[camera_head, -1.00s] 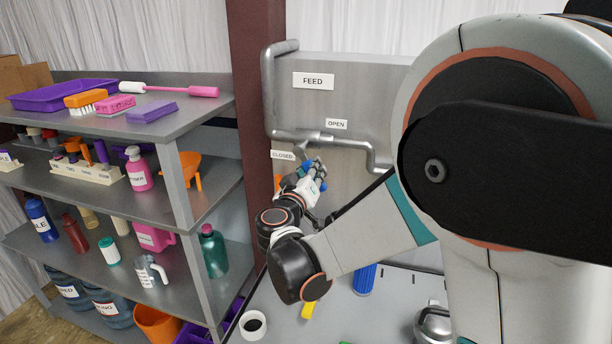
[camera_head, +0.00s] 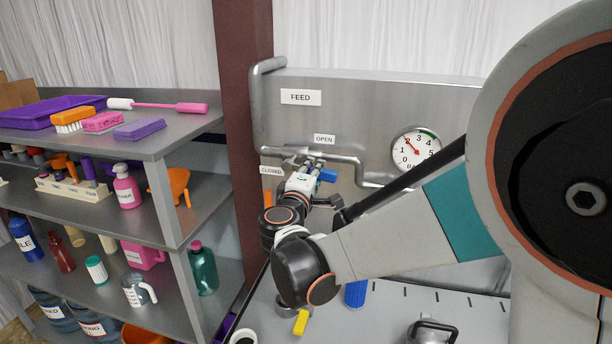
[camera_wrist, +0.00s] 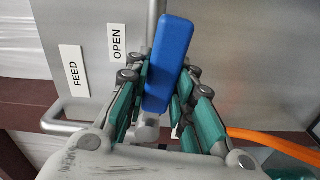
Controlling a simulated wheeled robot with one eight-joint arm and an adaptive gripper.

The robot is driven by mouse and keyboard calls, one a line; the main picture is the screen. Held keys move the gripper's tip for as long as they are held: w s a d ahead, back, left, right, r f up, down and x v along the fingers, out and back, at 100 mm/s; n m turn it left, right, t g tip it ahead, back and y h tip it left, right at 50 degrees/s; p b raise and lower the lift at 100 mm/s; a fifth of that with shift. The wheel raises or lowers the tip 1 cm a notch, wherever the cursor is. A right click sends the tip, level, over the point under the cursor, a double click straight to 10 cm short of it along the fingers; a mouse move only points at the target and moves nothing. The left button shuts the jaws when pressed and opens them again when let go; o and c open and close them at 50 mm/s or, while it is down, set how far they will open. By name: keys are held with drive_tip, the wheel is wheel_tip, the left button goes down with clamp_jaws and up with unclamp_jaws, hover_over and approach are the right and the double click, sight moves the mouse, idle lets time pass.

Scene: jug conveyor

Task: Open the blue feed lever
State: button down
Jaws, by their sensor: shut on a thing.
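The blue feed lever (camera_head: 328,175) is on the pipe (camera_head: 345,155) of the grey feed panel, just below the OPEN label (camera_head: 324,139). Its handle points right, roughly along the pipe. In the wrist view the blue handle (camera_wrist: 172,50) lies between my gripper's fingers (camera_wrist: 158,95), its far end sticking out past them. My gripper (camera_head: 316,175) is shut on the handle in front of the panel. The CLOSED label (camera_head: 271,171) is left of the lever. The lever's pivot is mostly hidden by my gripper.
A gauge (camera_head: 416,150) is on the panel to the right, partly behind my arm. A brown post (camera_head: 243,150) and a loaded shelf (camera_head: 150,140) stand left. A yellow-handled thing (camera_head: 301,322), a blue cylinder (camera_head: 356,293) and a metal jug (camera_head: 432,332) are below.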

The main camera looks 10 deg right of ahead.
drive_tip(key=shift+r+n, duration=0.45)
drive_tip(key=shift+n, duration=0.35)
drive_tip(key=c, duration=1.4)
unclamp_jaws()
drive_tip(key=shift+o, duration=0.2)
